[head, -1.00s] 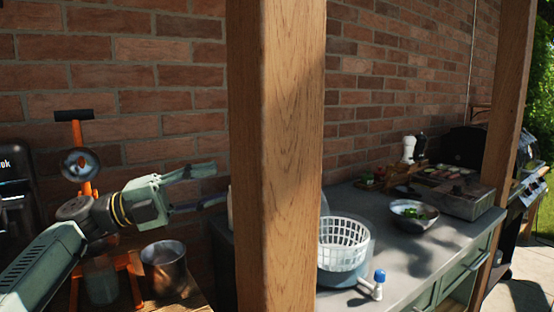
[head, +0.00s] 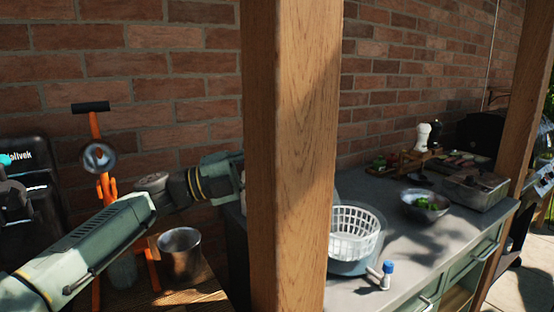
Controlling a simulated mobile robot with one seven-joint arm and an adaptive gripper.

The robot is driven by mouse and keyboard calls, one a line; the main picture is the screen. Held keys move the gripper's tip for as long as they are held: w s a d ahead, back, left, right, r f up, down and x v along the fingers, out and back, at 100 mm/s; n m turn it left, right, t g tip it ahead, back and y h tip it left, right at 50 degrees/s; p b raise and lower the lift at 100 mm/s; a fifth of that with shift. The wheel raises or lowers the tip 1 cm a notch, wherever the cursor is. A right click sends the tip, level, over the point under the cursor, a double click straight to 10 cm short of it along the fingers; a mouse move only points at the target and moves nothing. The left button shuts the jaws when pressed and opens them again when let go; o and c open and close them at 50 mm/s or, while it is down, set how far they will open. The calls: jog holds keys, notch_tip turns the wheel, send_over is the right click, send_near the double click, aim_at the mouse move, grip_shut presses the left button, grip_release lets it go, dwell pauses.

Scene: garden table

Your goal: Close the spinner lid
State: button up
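The salad spinner stands on the grey counter, partly behind the wooden post. Its white basket (head: 354,234) sits in a bluish clear bowl (head: 374,256), and the inside of the basket shows from above. A white crank handle with a blue knob (head: 387,268) sticks out low at the front right of the spinner. I cannot make out the lid itself or how it is joined, because the post hides the left side. My arm reaches in from the lower left, and its wrist ends at the post. My gripper's fingers are hidden behind the post.
A thick wooden post (head: 290,150) stands between my arm and the spinner. A metal cup (head: 180,255) and an orange-framed press (head: 100,165) stand at left. A bowl with greens (head: 425,204) and a tray (head: 474,189) are farther right on the counter (head: 415,255).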

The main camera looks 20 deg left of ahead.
grip_shut()
dwell(0.5)
dwell(0.3)
